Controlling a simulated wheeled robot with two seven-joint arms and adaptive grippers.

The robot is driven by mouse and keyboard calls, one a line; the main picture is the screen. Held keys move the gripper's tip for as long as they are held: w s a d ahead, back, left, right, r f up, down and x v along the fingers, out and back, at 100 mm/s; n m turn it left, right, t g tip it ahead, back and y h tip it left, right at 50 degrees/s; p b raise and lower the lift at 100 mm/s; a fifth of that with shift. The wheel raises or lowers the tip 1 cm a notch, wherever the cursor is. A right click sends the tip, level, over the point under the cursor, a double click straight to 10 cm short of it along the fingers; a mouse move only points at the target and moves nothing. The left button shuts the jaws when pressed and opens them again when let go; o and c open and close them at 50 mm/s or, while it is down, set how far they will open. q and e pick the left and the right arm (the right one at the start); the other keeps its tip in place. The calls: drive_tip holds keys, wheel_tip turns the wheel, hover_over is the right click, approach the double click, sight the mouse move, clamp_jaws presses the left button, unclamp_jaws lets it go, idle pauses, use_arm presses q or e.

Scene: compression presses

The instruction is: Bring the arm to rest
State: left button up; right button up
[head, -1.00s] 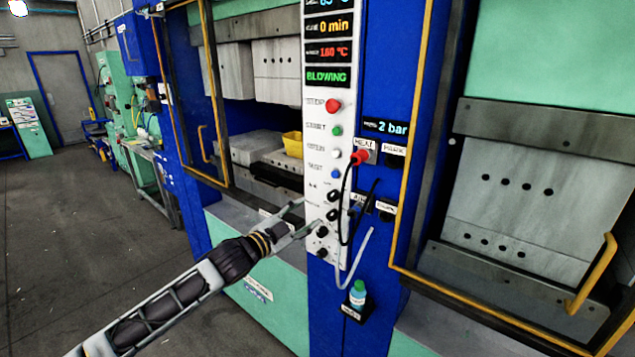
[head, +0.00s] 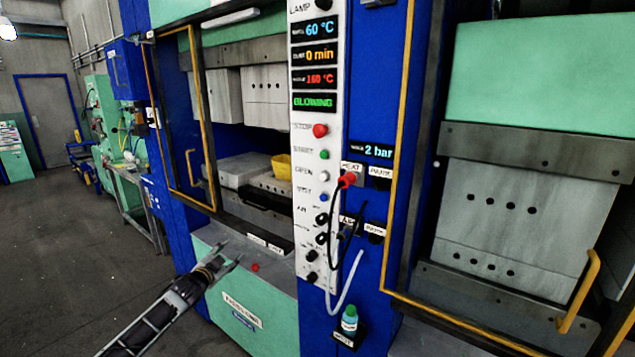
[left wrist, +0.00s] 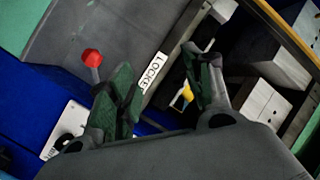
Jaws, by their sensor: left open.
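My left gripper (head: 228,253) is open and empty in the head view, in front of the ledge of the left press. The red knob also shows in the left wrist view (left wrist: 92,58). My right gripper is not in view.
The control panel (head: 318,200) with its buttons stands right of the gripper. A red plug with a black cable and a pale hose hang there. A bottle (head: 349,318) sits in a holder below. A yellow container (head: 281,166) is inside the left press.

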use_arm(q)
drive_tip(key=s+a+f+n+g+y, duration=0.15)
drive_tip(key=a+f, duration=0.35)
drive_tip(key=f, duration=0.6)
drive_tip(key=s+a+f+n+g+y, duration=0.1)
drive_tip(key=s+a+f+n+y, duration=0.3)
drive_tip(key=f, duration=0.6)
drive_tip(key=s+f+g+h, duration=0.1)
drive_tip(key=s+f+g, duration=0.2)
drive_tip(key=s+f, duration=1.15)
drive_tip(key=s+f+g, duration=0.4)
drive_tip(key=s+f, duration=0.7)
drive_tip(key=f, duration=0.6)
drive_tip(key=s+d+f+g, duration=0.1)
drive_tip(key=s+d+f, duration=0.3)
drive_tip(key=s, duration=1)
drive_tip(key=s+d+f+n+g+h, duration=0.1)
drive_tip(key=s+d+f, duration=0.4)
drive_tip(key=s, duration=1)
drive_tip(key=s+d+f+n+g, duration=0.1)
drive_tip(key=s+d+f+g, duration=0.2)
drive_tip(key=s, duration=1.1)
wheel_tip(320, 180, down, 3)
drive_tip(key=shift+s+d+r+h, duration=0.15)
drive_tip(key=shift+s+d+h, duration=0.15)
drive_tip(key=shift+d, duration=0.35)
